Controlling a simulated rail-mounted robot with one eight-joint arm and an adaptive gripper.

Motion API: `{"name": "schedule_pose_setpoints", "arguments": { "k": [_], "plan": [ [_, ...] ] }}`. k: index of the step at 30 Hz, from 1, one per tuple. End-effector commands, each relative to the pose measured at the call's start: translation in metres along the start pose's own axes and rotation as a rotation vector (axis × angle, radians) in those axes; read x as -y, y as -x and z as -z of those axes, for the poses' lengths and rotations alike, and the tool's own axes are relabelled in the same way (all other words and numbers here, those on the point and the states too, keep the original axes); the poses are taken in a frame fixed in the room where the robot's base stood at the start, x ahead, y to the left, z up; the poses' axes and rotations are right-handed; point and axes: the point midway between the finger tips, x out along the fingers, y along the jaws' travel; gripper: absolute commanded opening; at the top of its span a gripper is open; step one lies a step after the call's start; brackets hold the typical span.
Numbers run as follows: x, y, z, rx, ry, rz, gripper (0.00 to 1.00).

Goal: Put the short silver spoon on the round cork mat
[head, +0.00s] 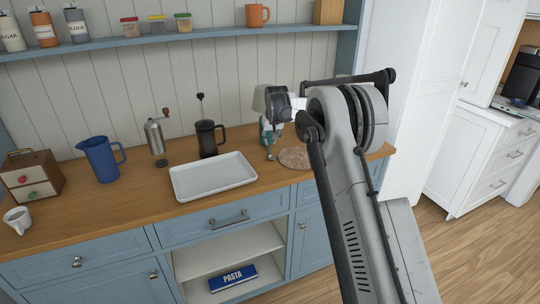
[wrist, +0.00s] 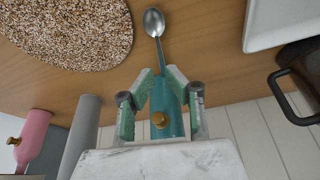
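The silver spoon (wrist: 154,22) is held by my gripper (wrist: 160,76), bowl away from the palm. Its handle runs back between the converged fingertips, and the far end of the handle is hard to make out. In the head view my gripper (head: 268,135) is above the back of the counter, with the spoon's bowl (head: 271,156) hanging below it. The round cork mat (head: 295,158) lies on the counter just right of the bowl, partly hidden by my arm. The speckled mat (wrist: 65,30) also shows at the upper left in the wrist view, apart from the spoon.
A white tray (head: 212,178) and a dark French press (head: 207,140) stand left of my gripper. A teal cylinder with a brass knob (wrist: 165,105) shows between my fingers. A pink cylinder (wrist: 32,138) and a grey cylinder (wrist: 82,130) stand near the wall.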

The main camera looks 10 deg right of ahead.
Motion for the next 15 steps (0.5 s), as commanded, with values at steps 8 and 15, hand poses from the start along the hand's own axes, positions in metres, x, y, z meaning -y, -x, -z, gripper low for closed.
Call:
{"name": "schedule_pose_setpoints", "arguments": {
  "k": [8,15],
  "plan": [
    [0.001,-0.014,-0.001,0.0,0.0,0.0,0.14],
    [0.002,-0.044,-0.004,0.0,0.0,0.0,0.14]
  ]
}}
